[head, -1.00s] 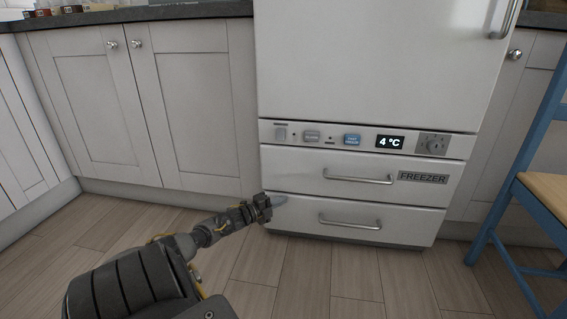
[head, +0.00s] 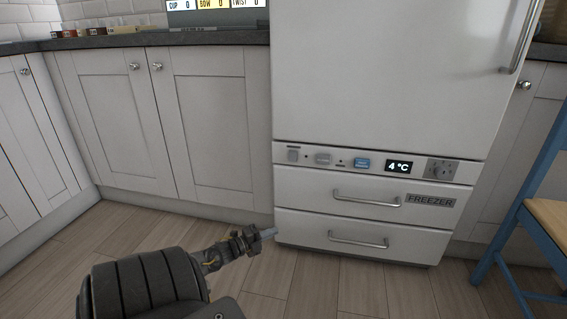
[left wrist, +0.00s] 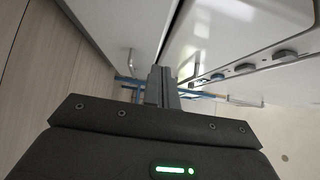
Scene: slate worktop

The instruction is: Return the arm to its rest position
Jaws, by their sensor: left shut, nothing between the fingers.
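My left gripper (head: 268,234) is low in the head view, just left of the lower freezer drawer. It is shut and holds nothing. In the left wrist view its closed fingers (left wrist: 160,88) point away from the camera, with the fridge front alongside. My left arm (head: 150,284) comes in from the bottom left. My right gripper does not show.
The white fridge-freezer (head: 390,80) has two shut drawers with bar handles and a panel reading 4 °C. Pale cupboards (head: 135,130) stand to its left under a dark worktop (head: 150,38). A blue chair (head: 530,200) is at the right. The wood floor (head: 340,285) in front is clear.

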